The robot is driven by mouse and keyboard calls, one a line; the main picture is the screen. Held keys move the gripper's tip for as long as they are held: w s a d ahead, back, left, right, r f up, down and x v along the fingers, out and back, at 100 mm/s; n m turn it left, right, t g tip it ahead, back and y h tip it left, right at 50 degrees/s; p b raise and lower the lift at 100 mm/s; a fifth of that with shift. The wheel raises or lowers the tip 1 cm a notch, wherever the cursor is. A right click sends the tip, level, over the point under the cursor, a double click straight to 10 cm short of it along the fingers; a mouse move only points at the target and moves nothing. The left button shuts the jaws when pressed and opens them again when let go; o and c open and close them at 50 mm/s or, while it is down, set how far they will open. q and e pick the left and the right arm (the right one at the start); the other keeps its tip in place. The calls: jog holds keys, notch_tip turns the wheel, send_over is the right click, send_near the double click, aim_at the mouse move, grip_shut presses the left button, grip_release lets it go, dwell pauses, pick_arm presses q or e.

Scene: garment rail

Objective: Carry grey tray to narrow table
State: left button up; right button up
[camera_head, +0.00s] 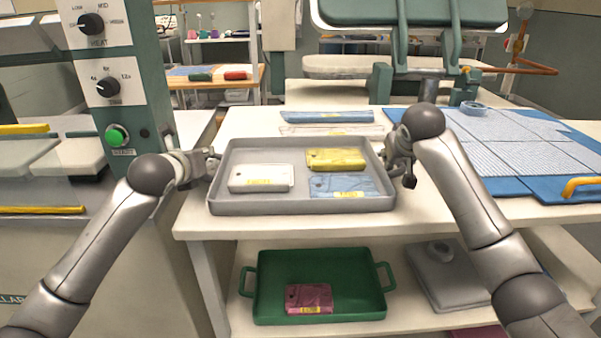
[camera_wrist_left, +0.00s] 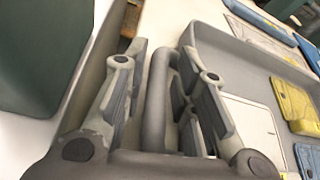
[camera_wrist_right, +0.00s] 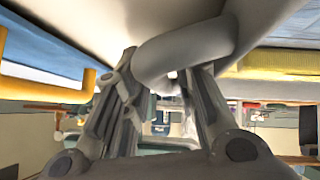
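The grey tray (camera_head: 300,207) rests on the white table, holding a white packet (camera_head: 261,178), a yellow packet (camera_head: 336,159) and a blue packet (camera_head: 345,185). My left gripper (camera_head: 212,160) is at the tray's left end. In the left wrist view its fingers (camera_wrist_left: 160,65) stand apart on either side of the grey handle (camera_wrist_left: 158,100), with narrow gaps. My right gripper (camera_head: 392,158) is at the tray's right end. In the right wrist view its fingers (camera_wrist_right: 165,75) are spread at the other handle (camera_wrist_right: 190,52); whether they touch it is unclear. I cannot tell which table is the narrow one.
A green tray (camera_head: 255,312) with a pink packet and a grey item (camera_head: 445,270) sit on the shelf below. Blue mats (camera_head: 510,187) lie right of the tray. Folded blue cloth (camera_head: 326,117) lies behind it. A control panel (camera_head: 105,85) stands at left. A wooden-topped table (camera_head: 250,77) stands farther back.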

pick_arm(q)
grip_shut()
pick_arm(e)
grip_shut()
pick_arm(q)
jog(key=shift+w+r, duration=0.1)
jog(key=shift+r, duration=0.05)
pick_arm(e)
jog(key=shift+w+r, duration=0.1)
jog(key=shift+r, duration=0.05)
